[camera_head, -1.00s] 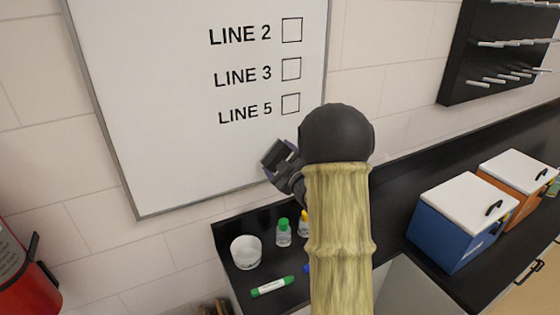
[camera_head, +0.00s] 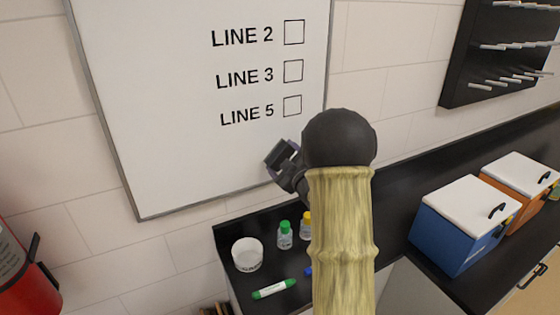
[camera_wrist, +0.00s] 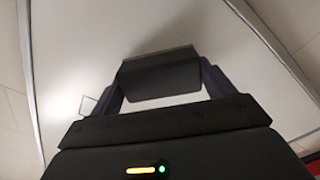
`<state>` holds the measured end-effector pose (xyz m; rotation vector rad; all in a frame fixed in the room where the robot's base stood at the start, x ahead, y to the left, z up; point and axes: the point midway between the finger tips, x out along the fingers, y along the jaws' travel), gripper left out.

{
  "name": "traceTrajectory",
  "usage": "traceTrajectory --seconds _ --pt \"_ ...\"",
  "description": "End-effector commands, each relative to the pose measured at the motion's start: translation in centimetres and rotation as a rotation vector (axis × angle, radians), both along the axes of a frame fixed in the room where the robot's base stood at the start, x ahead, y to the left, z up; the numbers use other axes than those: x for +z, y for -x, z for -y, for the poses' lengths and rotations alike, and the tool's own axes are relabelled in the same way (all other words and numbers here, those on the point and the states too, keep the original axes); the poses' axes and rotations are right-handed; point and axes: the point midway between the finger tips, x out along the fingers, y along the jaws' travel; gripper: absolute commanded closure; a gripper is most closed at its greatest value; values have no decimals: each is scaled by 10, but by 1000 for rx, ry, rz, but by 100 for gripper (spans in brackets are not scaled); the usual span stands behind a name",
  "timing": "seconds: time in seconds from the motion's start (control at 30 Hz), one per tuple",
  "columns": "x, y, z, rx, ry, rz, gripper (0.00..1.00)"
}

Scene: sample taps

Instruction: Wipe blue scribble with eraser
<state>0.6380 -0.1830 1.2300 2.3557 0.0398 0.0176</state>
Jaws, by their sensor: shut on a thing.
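The whiteboard (camera_head: 170,120) hangs on the tiled wall, with LINE 2, LINE 3 and LINE 5 and an empty box beside each. I see no blue scribble on the part of the board in view. My gripper (camera_head: 280,154) is at the lower right of the board, below LINE 5. In the wrist view my gripper (camera_wrist: 160,85) is shut on a dark block, the eraser (camera_wrist: 160,74), with the white board behind it. I cannot tell whether the eraser touches the board. My arm hides the board's lower right corner.
Below the board, a black counter holds a white cup (camera_head: 247,254), a green-capped bottle (camera_head: 285,236), a yellow-capped bottle (camera_head: 306,226) and a green marker (camera_head: 274,289). Blue (camera_head: 460,225) and orange (camera_head: 520,185) boxes stand right. A red extinguisher (camera_head: 20,265) is at left.

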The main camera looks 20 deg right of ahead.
Motion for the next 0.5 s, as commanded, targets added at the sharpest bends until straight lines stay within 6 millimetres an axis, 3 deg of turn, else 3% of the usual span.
traceTrajectory --seconds 0.5 --pt "0 1 31 -1 0 -1 37"
